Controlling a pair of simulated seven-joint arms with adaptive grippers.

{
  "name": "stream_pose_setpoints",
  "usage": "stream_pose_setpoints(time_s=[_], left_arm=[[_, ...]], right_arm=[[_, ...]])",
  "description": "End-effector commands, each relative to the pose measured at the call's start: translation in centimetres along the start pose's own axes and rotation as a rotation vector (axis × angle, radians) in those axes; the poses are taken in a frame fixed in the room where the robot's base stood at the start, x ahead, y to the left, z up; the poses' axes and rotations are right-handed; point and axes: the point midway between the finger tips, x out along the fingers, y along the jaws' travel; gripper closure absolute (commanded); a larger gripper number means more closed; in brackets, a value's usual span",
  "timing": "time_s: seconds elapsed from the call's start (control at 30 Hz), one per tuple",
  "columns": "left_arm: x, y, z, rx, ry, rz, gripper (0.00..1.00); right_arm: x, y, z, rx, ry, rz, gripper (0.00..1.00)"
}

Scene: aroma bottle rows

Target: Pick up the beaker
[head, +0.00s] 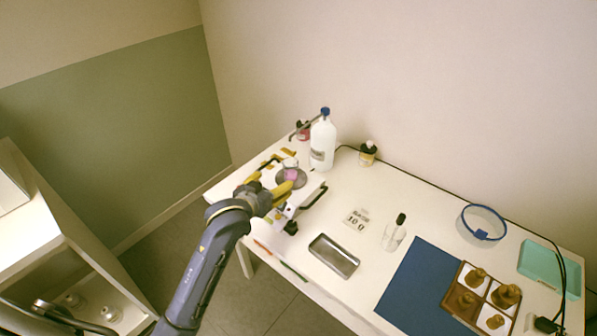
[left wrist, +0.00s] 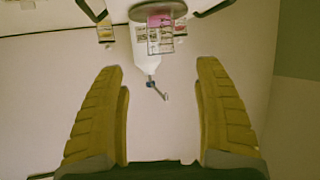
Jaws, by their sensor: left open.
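The beaker (head: 291,164) is a small clear glass vessel by a pink patch on a round grey plate (head: 299,183), at the left part of the table in the head view. In the left wrist view, what looks like the clear beaker (left wrist: 160,38) shows near the top, in front of the white bottle. My left gripper (head: 287,189) is open, with its yellow fingers close to the plate in the head view. In the left wrist view, nothing sits between its fingertips (left wrist: 160,70). The gripper partly hides the device under the plate. My right gripper is not in view.
A white wash bottle (head: 322,146) with a blue cap stands behind the plate.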

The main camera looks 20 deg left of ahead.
Motion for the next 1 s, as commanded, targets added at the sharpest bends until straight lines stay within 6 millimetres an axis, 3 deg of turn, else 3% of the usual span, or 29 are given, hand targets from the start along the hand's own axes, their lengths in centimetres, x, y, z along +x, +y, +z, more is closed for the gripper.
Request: stream_pose_setpoints(time_s=[0.4, 1.0], left_arm=[[7.5, 0.0, 0.0, 0.0, -0.001, -0.001, 0.3], [12.1, -0.1, 0.1, 0.0, -0.001, -0.001, 0.3]], right_arm=[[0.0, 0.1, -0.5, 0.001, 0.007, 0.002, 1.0], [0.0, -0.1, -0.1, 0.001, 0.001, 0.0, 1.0]])
